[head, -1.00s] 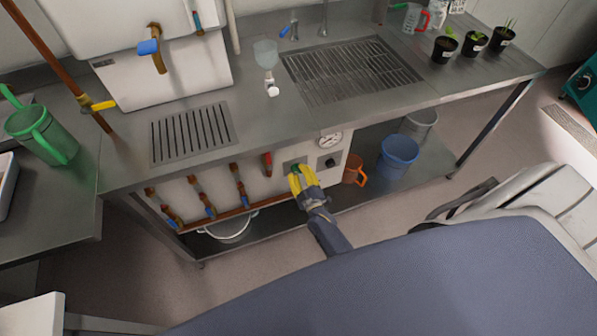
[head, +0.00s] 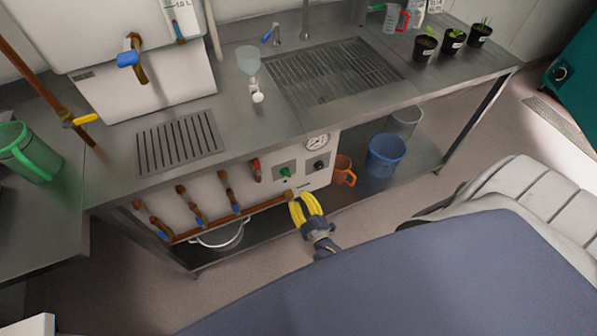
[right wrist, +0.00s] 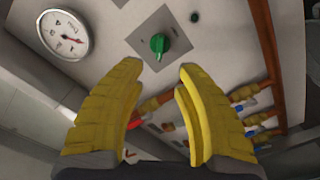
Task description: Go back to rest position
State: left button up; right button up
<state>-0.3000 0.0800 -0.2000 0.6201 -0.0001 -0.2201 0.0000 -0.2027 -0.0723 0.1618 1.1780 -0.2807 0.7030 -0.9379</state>
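My right gripper (head: 304,206) has yellow fingers and is in front of the white control panel under the steel bench. In the right wrist view its two fingers (right wrist: 160,90) stand apart with nothing between them. Beyond the fingertips is a green knob (right wrist: 158,45) on a grey plate, clear of the gripper. The same green knob (head: 286,172) shows in the head view, just above the fingers. My left gripper is not in view.
The steel bench (head: 235,105) carries a sink grate (head: 330,75), a funnel (head: 248,60) and potted plants (head: 452,42). A gauge (head: 317,142) and valve pipes (head: 225,185) line its front. A blue bucket (head: 385,155) and orange jug (head: 343,172) stand on the lower shelf.

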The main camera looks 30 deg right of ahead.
dwell(0.4)
jog(key=s+a+f+m+g+y, duration=0.15)
jog(key=s+f+g, duration=0.25)
jog(key=s+f, duration=0.5)
jog(key=s+a+f+m+g+y, duration=0.1)
jog(key=s+a+f+m+g, duration=0.3)
jog(key=f, duration=0.9)
jog(key=s+d+f+g, duration=0.2)
jog(key=s+f+g, duration=0.2)
jog(key=s, duration=1.1)
jog(key=s+d+f+n+g, duration=0.1)
jog(key=s+f+g, duration=0.3)
jog(key=s, duration=1.1)
notch_tip(320, 180, down, 3)
jog(key=shift+d+f, duration=0.2)
jog(key=shift+d, duration=0.15)
jog(key=shift+n, duration=0.25)
